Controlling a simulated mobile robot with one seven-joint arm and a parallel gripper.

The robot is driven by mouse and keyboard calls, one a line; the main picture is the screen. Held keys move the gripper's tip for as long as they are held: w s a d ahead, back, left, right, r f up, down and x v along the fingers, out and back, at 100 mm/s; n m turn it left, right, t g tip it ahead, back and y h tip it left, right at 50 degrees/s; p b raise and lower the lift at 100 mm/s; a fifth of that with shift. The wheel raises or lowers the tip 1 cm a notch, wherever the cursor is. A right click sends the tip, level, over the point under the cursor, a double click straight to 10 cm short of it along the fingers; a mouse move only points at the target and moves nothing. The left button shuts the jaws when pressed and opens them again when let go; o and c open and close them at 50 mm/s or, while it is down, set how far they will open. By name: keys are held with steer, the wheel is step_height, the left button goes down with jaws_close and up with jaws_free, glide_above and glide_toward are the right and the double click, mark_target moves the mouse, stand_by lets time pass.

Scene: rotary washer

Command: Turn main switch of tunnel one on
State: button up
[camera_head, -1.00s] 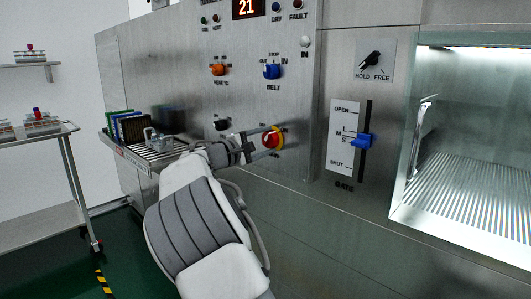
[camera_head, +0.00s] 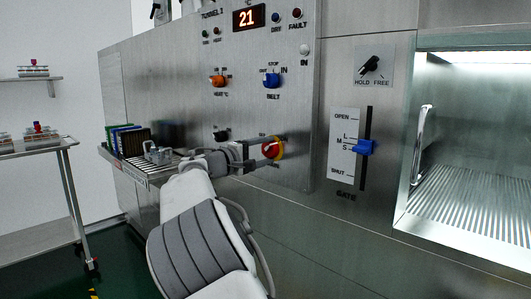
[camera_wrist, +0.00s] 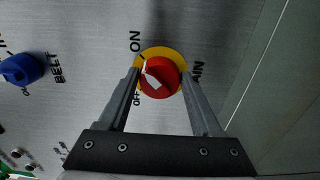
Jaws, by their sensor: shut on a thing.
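The main switch is a red rotary knob on a yellow disc, low on the steel panel in the head view (camera_head: 272,149). It also shows in the wrist view (camera_wrist: 160,78), with a white pointer mark aimed up and left, between the printed ON and OFF. My gripper (camera_wrist: 161,80) has one finger on each side of the red knob and is shut on it. In the head view my gripper (camera_head: 262,150) reaches the knob from the left, hiding part of its surroundings. The panel's heading reads TUNNEL, with its number unclear.
A blue belt knob (camera_head: 271,80) and an orange heat knob (camera_head: 218,81) sit above. A blue gate slider (camera_head: 363,148) is to the right, beside a lit chamber (camera_head: 470,180). A rack shelf (camera_head: 150,168) with coloured plates lies left, behind my arm.

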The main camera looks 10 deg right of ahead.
steer(key=o, duration=1.4)
steer(key=shift+c, duration=0.2)
steer(key=shift+a, duration=0.1)
steer(key=p+v, duration=0.3)
steer(key=v, duration=1.4)
steer(key=shift+p, duration=0.35)
steer(key=shift+s, duration=0.1)
